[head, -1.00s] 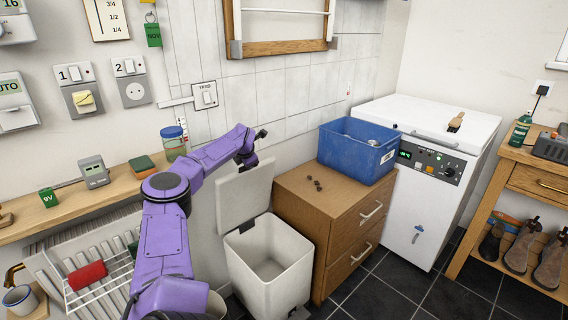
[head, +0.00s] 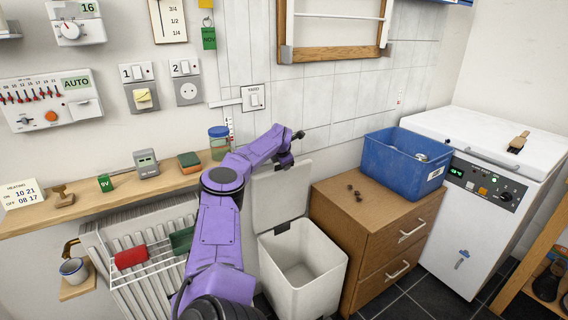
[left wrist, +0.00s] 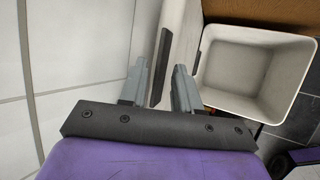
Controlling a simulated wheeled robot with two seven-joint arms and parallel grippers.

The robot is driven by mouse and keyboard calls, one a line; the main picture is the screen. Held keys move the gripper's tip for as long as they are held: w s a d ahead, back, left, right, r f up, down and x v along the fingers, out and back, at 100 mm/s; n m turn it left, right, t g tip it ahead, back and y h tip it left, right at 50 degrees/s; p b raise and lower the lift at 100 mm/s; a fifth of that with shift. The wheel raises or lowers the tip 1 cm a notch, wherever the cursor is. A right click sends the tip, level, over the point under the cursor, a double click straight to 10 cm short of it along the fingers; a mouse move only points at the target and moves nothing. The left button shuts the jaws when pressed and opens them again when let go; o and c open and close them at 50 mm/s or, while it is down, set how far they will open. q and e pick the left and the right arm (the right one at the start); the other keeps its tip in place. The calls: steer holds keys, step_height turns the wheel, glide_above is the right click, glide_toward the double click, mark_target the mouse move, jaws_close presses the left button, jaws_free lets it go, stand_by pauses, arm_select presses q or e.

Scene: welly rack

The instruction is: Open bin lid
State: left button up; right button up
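The white bin (head: 322,297) stands on the floor between the radiator and the wooden drawer unit. Its lid (head: 273,198) is raised, standing upright at the back, and the empty inside of the bin shows. In the left wrist view the open bin (left wrist: 250,75) is at the right, with the lid (left wrist: 178,28) nearly edge-on left of it. My left gripper (head: 297,138) is at the lid's top edge in the head view. Its fingers (left wrist: 160,88) are apart, with the lid's dark strip seen between them; contact is unclear. My right gripper is not in view.
The drawer unit (head: 380,262) stands close to the bin's right, carrying a blue crate (head: 398,170) and small dark bits. A wooden shelf (head: 110,200) and a radiator with a wire rack (head: 150,270) are at the left. A tiled wall is behind the lid.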

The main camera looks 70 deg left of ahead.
arm_select(q)
steer(key=shift+d+r, duration=0.1)
steer(key=p+v, duration=0.4)
steer(key=v, duration=0.6)
steer(key=shift+r, duration=0.1)
stand_by(0.4)
